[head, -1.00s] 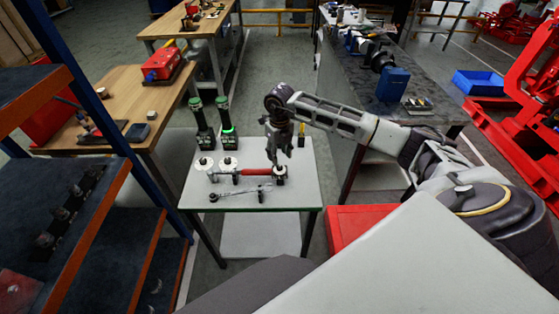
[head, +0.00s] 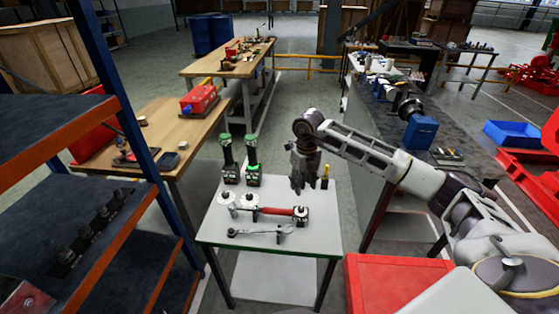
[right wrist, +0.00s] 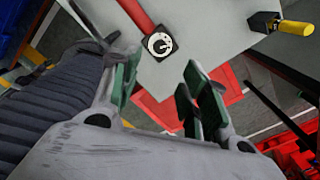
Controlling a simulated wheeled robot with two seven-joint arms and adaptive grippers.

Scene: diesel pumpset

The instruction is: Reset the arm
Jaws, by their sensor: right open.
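My right gripper (head: 306,187) hangs fingers-down above the right side of a small white table (head: 318,235). It is open and empty in the right wrist view (right wrist: 158,80), with green-lined fingers well apart. A red-handled tool (head: 276,211) lies on the table. Its round dial-like end, in a dark square block (right wrist: 160,44), is just beyond the fingertips in the wrist view and apart from them. My left gripper is not in view.
A wrench (head: 260,232) lies near the table's front. Two dark green-topped tools (head: 228,160) stand at its back left, and a yellow-topped item (head: 325,178) at its right. A blue-framed shelf (head: 110,75) stands left; a red box (head: 395,283) sits front right.

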